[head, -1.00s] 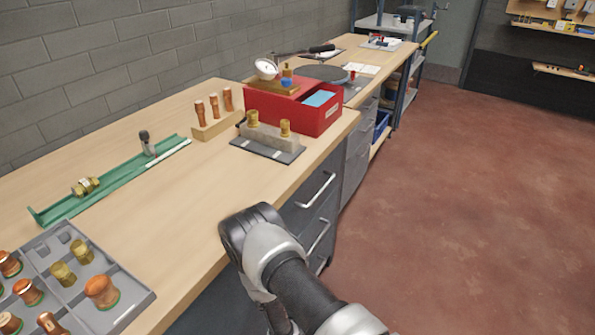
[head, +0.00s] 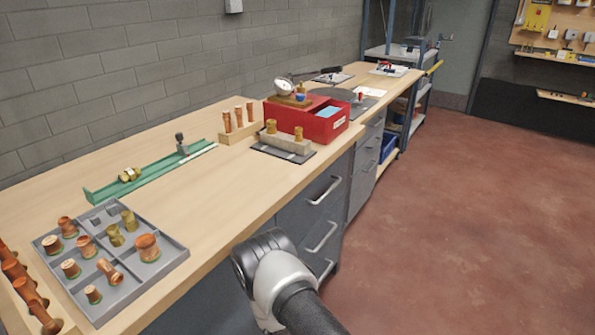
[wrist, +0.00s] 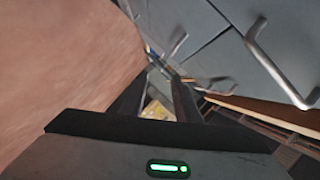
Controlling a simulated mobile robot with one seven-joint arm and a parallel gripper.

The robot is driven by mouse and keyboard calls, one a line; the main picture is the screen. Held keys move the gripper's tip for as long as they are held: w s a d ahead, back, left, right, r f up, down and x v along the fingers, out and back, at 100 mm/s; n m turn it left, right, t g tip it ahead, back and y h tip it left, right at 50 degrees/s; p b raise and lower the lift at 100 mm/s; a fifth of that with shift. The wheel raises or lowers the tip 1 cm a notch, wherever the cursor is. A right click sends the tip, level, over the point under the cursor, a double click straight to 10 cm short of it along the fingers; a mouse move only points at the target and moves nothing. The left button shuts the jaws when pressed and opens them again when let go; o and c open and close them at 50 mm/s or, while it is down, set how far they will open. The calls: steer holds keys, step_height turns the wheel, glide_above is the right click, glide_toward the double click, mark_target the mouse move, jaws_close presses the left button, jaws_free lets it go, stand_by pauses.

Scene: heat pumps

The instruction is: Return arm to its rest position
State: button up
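My gripper (wrist: 158,88) shows in the wrist view with its two dark fingers apart and nothing held between them. Drawer fronts with metal handles (wrist: 270,62) show beyond it at the upper right, and a blurred reddish-brown surface fills the left. In the head view my arm reaches in from the bottom edge, in front of the bench's grey drawers (head: 316,212). My gripper is hidden in the head view.
The wooden bench (head: 225,190) runs along the wall. It bears a grey tray of fittings (head: 165,262), a green rail (head: 105,192), a red box (head: 318,127) and a block with two brass fittings (head: 285,143). Open red floor (head: 470,220) lies to the right.

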steer(key=w+a+r+n+g+y, duration=0.1)
steer(key=w+a+r+g+y, duration=0.1)
steer(key=w+r, duration=0.5)
steer(key=w+a+r+n+g+y, duration=0.1)
steer(key=w+a+r, duration=0.15)
steer(key=r, duration=0.85)
steer(key=s+d+r+n+g+y, duration=0.1)
steer(key=s+r+n, duration=0.1)
steer(key=r, duration=0.6)
steer(key=s+d+r+n+g+y, duration=0.1)
steer(key=s+r+n, duration=0.1)
steer(key=r, duration=0.5)
steer(key=s+d+r+n+g, duration=0.2)
steer(key=s+d+r+n, duration=0.15)
steer(key=s+r, duration=0.6)
steer(key=s+d+r+n+g, duration=0.1)
steer(key=s+d+n, duration=0.15)
steer(key=s, duration=0.35)
steer(key=s+d+r+n+h, duration=0.1)
steer(key=s+d+r, duration=0.15)
steer(key=s, duration=0.45)
steer(key=s+d+n+g, duration=0.1)
steer(key=s+d, duration=0.2)
steer(key=s, duration=0.3)
step_height(320, 180, up, 24)
steer(key=p, duration=2.3)
steer(key=shift+a, duration=0.35)
steer(key=shift+f, duration=0.1)
